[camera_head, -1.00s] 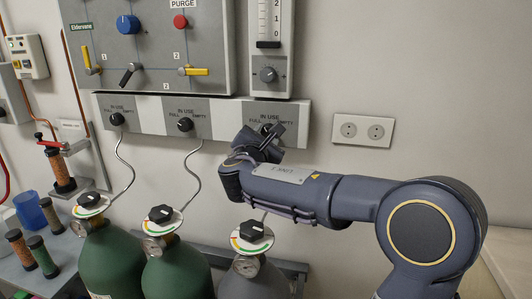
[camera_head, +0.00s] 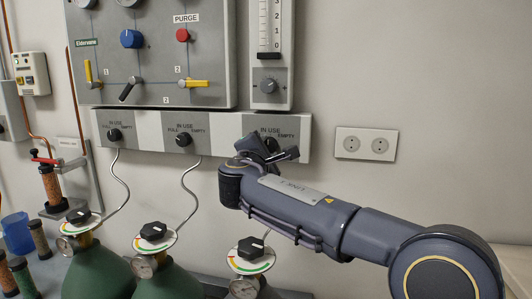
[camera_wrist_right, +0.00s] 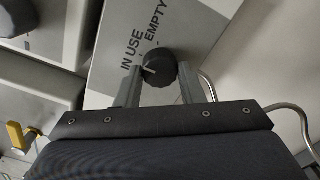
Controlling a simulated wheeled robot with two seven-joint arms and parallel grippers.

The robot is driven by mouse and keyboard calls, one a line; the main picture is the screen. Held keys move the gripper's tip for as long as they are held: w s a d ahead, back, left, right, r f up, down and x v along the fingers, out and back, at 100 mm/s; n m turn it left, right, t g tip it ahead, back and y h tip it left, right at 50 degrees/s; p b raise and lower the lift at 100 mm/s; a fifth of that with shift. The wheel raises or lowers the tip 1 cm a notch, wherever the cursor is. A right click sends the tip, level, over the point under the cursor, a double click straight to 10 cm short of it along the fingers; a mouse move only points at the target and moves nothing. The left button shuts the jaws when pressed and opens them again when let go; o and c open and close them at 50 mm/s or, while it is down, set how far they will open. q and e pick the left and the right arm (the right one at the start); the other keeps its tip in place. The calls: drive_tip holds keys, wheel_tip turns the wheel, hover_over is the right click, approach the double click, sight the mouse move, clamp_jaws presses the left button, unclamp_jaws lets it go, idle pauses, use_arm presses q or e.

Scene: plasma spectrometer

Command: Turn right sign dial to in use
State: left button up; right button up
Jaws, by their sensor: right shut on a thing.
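The right sign dial (camera_wrist_right: 159,67) is a round black knob with a white pointer mark, on a grey plate lettered IN USE and EMPTY in the right wrist view. The mark points left in that view, toward the IN USE lettering. My right gripper (camera_wrist_right: 160,78) has a finger on each side of the dial and is shut on it. My left gripper is not in view.
The middle sign dial (camera_head: 183,139) and left sign dial (camera_head: 114,134) sit on the same strip. A valve panel (camera_head: 150,60) and a flow meter (camera_head: 270,50) are above. Gas cylinders (camera_head: 165,275) stand below. A wall socket (camera_head: 366,144) is at right.

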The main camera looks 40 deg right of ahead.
drive_tip(key=o, duration=1)
drive_tip(key=v, duration=0.8)
drive_tip(key=shift+w, duration=0.1)
